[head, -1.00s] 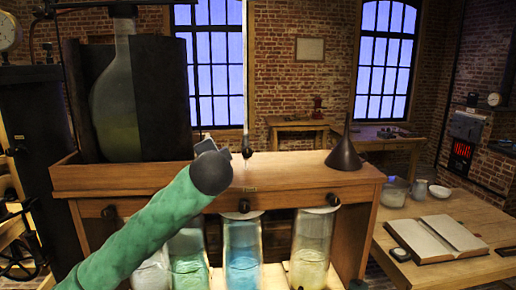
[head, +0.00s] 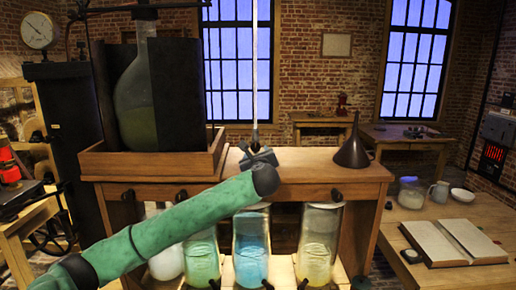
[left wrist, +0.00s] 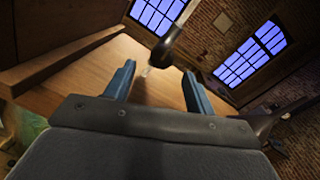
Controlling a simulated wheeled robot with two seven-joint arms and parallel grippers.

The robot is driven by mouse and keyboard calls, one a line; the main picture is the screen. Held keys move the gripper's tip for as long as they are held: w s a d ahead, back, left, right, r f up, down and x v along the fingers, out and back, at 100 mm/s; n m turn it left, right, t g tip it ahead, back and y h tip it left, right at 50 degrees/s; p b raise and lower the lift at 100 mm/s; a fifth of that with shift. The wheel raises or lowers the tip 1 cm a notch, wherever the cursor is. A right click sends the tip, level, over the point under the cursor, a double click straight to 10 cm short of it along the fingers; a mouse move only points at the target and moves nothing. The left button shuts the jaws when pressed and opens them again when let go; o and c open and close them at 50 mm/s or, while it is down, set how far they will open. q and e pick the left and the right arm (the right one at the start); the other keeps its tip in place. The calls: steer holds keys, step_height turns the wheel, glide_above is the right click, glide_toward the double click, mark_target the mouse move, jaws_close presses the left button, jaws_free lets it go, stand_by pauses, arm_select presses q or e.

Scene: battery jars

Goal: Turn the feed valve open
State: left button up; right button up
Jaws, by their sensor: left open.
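A thin pale tube (head: 254,70) hangs down over the wooden bench, with a dark fitting at its lower end. The dark fitting (left wrist: 165,47) shows in the left wrist view, just beyond my fingertips. I cannot tell for sure that it is the feed valve. My left gripper (head: 258,157) is over the bench top beneath the tube. In the left wrist view my left gripper (left wrist: 158,82) has its two blue-grey fingers apart with nothing held between them. My dark wrist hides part of the bench front. My right gripper is not in view.
A large flask (head: 135,100) stands in a dark holder on the left. A dark funnel (head: 353,150) stands on the bench at right. Glass jars, including a blue one (head: 251,250), stand below, with black knobs above. An open book (head: 440,243) lies on the right table.

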mark_target(256, 147)
arm_select(q)
steer(key=shift+m, duration=0.7)
steer(key=shift+d+m, duration=0.2)
steer(key=shift+m, duration=0.3)
steer(key=shift+w+r+p, duration=0.2)
steer(key=shift+w+p, duration=0.2)
steer(key=shift+w+a+r+p, duration=0.1)
steer(key=shift+w+a+p, duration=0.1)
steer(key=shift+w+p, duration=0.8)
steer(key=w+p, duration=0.1)
steer(key=w, duration=0.2)
steer(key=shift+w+a, duration=0.1)
steer(key=shift+w, duration=0.2)
steer(key=shift+w+a+f+p, duration=0.1)
steer(key=shift+w+f+p, duration=0.1)
steer(key=shift+w, duration=0.15)
steer(key=shift+w+f+p, duration=0.1)
steer(key=shift+w+p, duration=0.1)
steer(key=shift+w, duration=0.15)
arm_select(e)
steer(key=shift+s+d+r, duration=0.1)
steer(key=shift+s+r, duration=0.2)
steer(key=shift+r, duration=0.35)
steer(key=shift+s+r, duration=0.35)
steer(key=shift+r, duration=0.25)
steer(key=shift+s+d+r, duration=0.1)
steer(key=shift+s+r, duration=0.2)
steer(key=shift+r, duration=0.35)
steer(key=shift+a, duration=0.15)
